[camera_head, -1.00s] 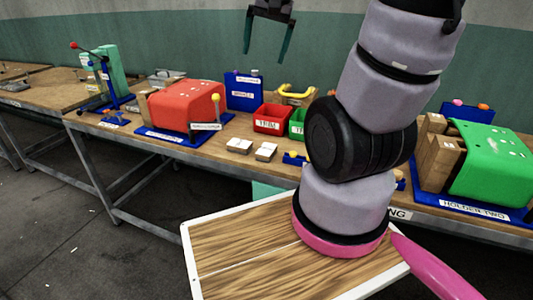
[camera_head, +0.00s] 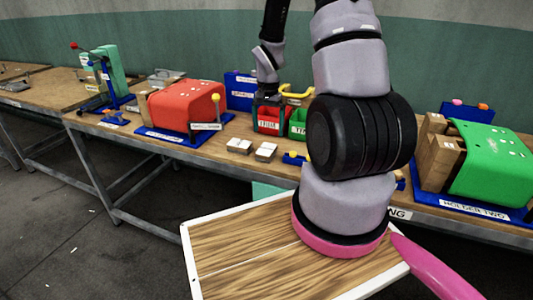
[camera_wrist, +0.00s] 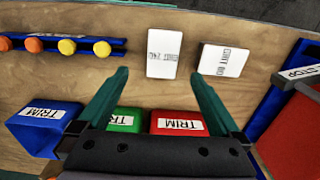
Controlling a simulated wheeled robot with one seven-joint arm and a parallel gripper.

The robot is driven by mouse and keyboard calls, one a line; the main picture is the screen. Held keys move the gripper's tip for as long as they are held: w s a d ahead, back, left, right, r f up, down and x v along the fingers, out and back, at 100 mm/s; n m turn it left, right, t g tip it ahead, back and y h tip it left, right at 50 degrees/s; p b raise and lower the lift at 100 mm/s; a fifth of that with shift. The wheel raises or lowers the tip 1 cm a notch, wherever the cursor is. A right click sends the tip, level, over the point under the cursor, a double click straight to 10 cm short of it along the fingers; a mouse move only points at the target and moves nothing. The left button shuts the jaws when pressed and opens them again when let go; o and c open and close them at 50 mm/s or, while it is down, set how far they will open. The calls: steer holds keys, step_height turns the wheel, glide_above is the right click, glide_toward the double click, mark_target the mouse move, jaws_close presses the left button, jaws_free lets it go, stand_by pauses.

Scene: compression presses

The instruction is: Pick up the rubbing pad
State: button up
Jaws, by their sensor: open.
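Two small white-topped blocks with printed labels lie side by side on the bench. I take these for rubbing pads, but the print is not clearly legible. The left pad in the head view (camera_head: 239,146) is the right one in the wrist view (camera_wrist: 222,61). The other pad (camera_head: 265,152) also shows in the wrist view (camera_wrist: 163,53). My gripper (camera_head: 268,127) is open and empty, pointing down over the trim bins behind the pads. In the wrist view its fingertips (camera_wrist: 160,77) are apart, with both pads beyond them and neither between the fingers.
A red bin (camera_head: 268,125) and a green bin (camera_head: 297,131), labelled TRIM, stand below my gripper. A blue bin (camera_wrist: 42,128) is beside them. A red press cover (camera_head: 187,105) stands left, a green one (camera_head: 492,165) right. A blue knob rack (camera_wrist: 60,44) lies beside the pads.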

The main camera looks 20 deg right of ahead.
mark_target(266, 148)
steer(key=f, duration=0.7)
steer(key=shift+a+f, duration=0.25)
steer(key=shift+f, duration=0.1)
steer(key=shift+c, duration=0.3)
steer(key=c, duration=1.5)
steer(key=shift+o, duration=0.2)
steer(key=shift+r, duration=0.15)
step_height(266, 148, up, 10)
